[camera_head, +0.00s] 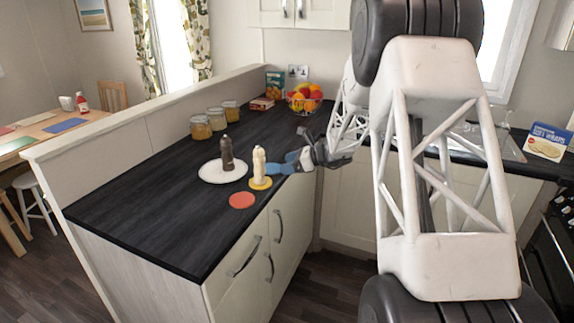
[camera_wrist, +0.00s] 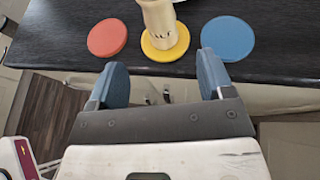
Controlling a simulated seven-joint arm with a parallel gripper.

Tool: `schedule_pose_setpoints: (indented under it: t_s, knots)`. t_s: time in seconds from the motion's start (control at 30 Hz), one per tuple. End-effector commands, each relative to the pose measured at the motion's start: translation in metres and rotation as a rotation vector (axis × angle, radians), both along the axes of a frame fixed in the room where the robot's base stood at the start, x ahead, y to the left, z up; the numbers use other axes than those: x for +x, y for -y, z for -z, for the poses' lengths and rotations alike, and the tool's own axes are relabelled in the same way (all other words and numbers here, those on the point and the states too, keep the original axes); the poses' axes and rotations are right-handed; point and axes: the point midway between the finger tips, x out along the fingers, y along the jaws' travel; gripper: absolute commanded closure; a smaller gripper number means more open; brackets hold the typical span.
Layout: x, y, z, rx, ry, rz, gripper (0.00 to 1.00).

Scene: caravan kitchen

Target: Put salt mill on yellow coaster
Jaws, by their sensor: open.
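The cream salt mill (camera_head: 259,166) stands upright on the yellow coaster (camera_head: 267,185) near the counter's front edge. In the wrist view the mill's lower part (camera_wrist: 157,18) rests on the yellow coaster (camera_wrist: 150,52), and its top is cut off by the frame. My gripper (camera_wrist: 162,68) is open, with its two blue fingers apart and nothing between them. It is on the counter-edge side of the mill, pointing at it and clear of it. In the head view my gripper (camera_head: 288,162) is just right of the mill.
A red coaster (camera_head: 242,200) and a blue coaster (camera_wrist: 228,38) flank the yellow one. A dark mill (camera_head: 227,155) stands on a white plate (camera_head: 212,177) close behind. Jars (camera_head: 201,127) and a fruit bowl (camera_head: 304,103) are farther back. The counter's left front is clear.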

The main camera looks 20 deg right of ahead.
Motion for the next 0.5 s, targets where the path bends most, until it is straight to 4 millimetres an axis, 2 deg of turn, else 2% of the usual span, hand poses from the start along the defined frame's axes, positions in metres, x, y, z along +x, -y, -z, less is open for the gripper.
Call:
schedule_pose_setpoints:
  t_s: [0.5]
  knots:
    - [-0.0029,-0.004,-0.0029,-0.011,0.004,-0.011,0.26]
